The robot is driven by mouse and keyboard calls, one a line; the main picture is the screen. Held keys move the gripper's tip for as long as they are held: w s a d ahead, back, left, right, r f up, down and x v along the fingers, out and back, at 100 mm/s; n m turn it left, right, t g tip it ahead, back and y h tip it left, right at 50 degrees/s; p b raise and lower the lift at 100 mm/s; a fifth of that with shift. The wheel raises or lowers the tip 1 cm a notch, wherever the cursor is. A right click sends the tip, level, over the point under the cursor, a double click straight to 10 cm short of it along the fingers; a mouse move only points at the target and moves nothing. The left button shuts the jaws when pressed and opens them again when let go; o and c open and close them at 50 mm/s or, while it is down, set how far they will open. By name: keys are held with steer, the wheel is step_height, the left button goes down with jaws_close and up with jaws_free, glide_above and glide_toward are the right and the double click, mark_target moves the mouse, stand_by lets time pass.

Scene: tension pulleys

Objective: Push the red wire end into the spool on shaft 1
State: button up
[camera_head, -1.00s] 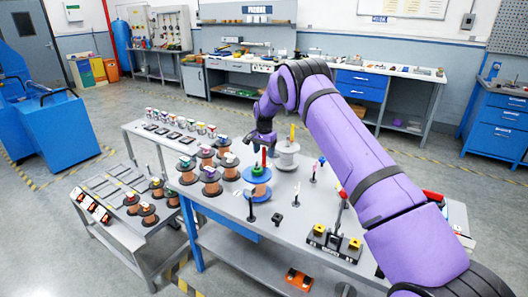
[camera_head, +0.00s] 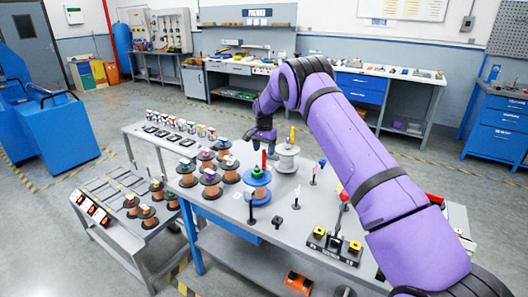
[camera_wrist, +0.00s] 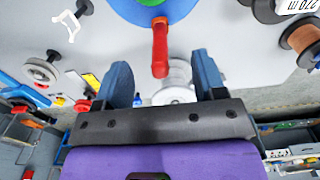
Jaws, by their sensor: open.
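The red wire end (camera_head: 263,159) stands upright above a blue spool (camera_head: 258,192) with a green hub (camera_head: 257,173) on the main table. In the wrist view the red wire end (camera_wrist: 160,48) points down the picture from the blue and green spool (camera_wrist: 165,10). My gripper (camera_head: 262,139) hangs just above and behind the red wire end. In the wrist view my gripper (camera_wrist: 162,66) is open, with its two dark blue fingers either side of the red end's tip in the picture. I cannot tell the depth between them. Nothing is held.
A grey spool (camera_head: 286,158) with a yellow upright piece (camera_head: 292,135) stands close on the right. Several copper spools (camera_head: 210,182) crowd the left side. Thin black posts (camera_head: 250,208) stand in front. A black fixture with yellow blocks (camera_head: 335,245) sits at the front right.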

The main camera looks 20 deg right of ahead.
steer(key=shift+r, duration=2.35)
steer(key=shift+r, duration=0.25)
steer(key=s+r+n+t, duration=0.1)
steer(key=s+r, duration=0.4)
steer(key=r, duration=0.4)
steer(key=s+r+n, duration=0.1)
steer(key=s+r, duration=0.5)
steer(key=r, duration=0.4)
steer(key=s+a+r+n+t, duration=0.1)
steer(key=s+r, duration=0.4)
steer(key=s, duration=0.3)
steer(key=s+a+r+n+t, duration=0.1)
steer(key=s+r+n, duration=0.1)
steer(key=s+r, duration=0.45)
steer(key=s+r+n+t, duration=0.1)
steer(key=s+r+n, duration=0.15)
steer(key=s, duration=1.55)
steer(key=s+f+n, duration=0.1)
steer(key=s+f, duration=0.1)
steer(key=s, duration=0.6)
steer(key=s+a+f+n+t, duration=0.1)
steer(key=s+f+n, duration=0.1)
steer(key=s, duration=0.6)
steer(key=shift+a+f, duration=0.25)
steer(key=shift+f, duration=0.5)
